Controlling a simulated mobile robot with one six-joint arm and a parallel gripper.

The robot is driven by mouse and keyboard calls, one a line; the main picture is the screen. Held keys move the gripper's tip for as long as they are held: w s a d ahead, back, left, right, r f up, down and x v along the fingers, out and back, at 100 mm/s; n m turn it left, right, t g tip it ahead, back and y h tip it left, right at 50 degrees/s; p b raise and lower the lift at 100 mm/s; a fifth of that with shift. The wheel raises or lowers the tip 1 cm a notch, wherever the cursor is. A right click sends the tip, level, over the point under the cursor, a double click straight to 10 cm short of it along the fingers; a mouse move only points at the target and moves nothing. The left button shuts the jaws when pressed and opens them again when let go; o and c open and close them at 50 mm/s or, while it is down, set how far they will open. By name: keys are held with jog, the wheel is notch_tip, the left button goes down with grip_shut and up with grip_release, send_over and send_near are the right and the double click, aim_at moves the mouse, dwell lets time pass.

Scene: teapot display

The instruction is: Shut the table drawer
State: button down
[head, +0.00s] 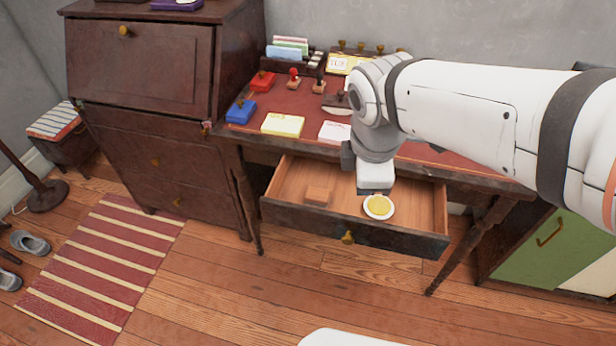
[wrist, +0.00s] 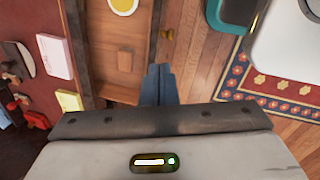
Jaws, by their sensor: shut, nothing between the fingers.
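The table drawer (head: 285,176) is pulled open from under the dark wooden table. Its front panel (head: 300,219) has a brass knob (head: 348,237), and the knob also shows in the wrist view (wrist: 168,34). Inside lie a small wooden block (head: 317,195) and a round yellow-and-white item (head: 379,206). My gripper (head: 376,181) appears over the open drawer in the head view, its fingertips not clear there. In the wrist view my gripper (wrist: 159,70) has its dark fingers together and empty, appearing beside the drawer's front edge. I cannot tell whether they touch it.
The red table top (head: 305,104) holds cards, stamps and a blue box (head: 241,111). A dark bureau (head: 150,120) stands left and a green cabinet (head: 540,255) right. Wooden floor (head: 230,290) in front is mostly clear, with a striped rug (head: 105,262) at left.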

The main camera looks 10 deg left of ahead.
jog(key=s+a+f+n+b, duration=0.1)
jog(key=a+f+n+b, duration=0.45)
jog(key=a+n, duration=0.25)
jog(key=n+b, duration=0.7)
jog(key=b, duration=0.1)
send_near(291, 217)
jog(key=x, duration=0.2)
jog(key=s+x, duration=0.1)
jog(key=x, duration=0.3)
jog(key=shift+s+d+f, duration=0.15)
jog(key=shift+d+f, duration=0.2)
jog(key=shift+f, duration=0.15)
